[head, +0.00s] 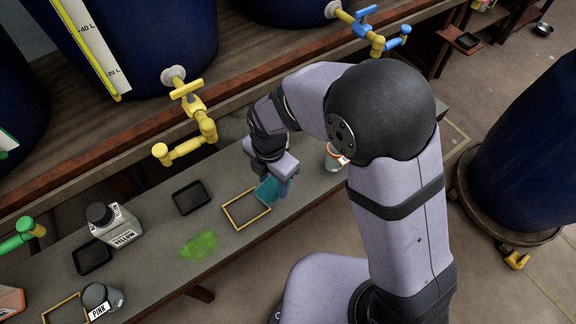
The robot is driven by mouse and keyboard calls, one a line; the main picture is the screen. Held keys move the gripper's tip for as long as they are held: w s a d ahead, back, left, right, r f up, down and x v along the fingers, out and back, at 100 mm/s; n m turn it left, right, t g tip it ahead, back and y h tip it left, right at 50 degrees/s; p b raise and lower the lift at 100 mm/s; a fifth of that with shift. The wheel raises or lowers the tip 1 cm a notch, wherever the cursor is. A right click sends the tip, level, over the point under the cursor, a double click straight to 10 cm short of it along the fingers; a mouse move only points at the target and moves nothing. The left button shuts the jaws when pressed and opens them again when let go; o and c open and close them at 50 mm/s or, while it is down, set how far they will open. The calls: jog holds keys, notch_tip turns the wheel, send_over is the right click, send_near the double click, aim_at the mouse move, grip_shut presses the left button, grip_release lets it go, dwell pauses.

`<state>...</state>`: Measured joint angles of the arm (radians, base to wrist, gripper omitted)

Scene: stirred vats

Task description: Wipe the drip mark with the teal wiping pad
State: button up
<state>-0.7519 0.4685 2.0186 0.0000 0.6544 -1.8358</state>
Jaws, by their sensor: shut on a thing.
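The drip mark (199,245) is a yellow-green splotch on the grey bench top, left of a yellow outlined rectangle. The teal wiping pad (265,190) is at my gripper (276,180), near the right side of that rectangle. My gripper is shut on the pad; the fingers are partly hidden by my wrist. The pad is to the right of the drip mark and apart from it. I cannot tell whether the pad touches the bench.
The yellow rectangle (246,209) is empty. A dark square tray (191,197) lies behind the mark. A yellow tap (187,138) overhangs the bench. Another container (335,158) stands right of my gripper.

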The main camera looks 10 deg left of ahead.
jog(key=s+a+f+n+p, duration=0.2)
jog(key=s+a+n+p, duration=0.1)
jog(key=s+a, duration=0.4)
jog(key=s+a+f+n+p, duration=0.2)
jog(key=s+a, duration=0.4)
jog(key=s, duration=0.2)
jog(key=a+r+m, duration=0.2)
jog(key=a+m, duration=0.7)
jog(key=m, duration=0.6)
jog(key=shift+w+a+m, duration=0.15)
jog(key=shift+a+m, duration=0.2)
jog(key=shift+m, duration=0.05)
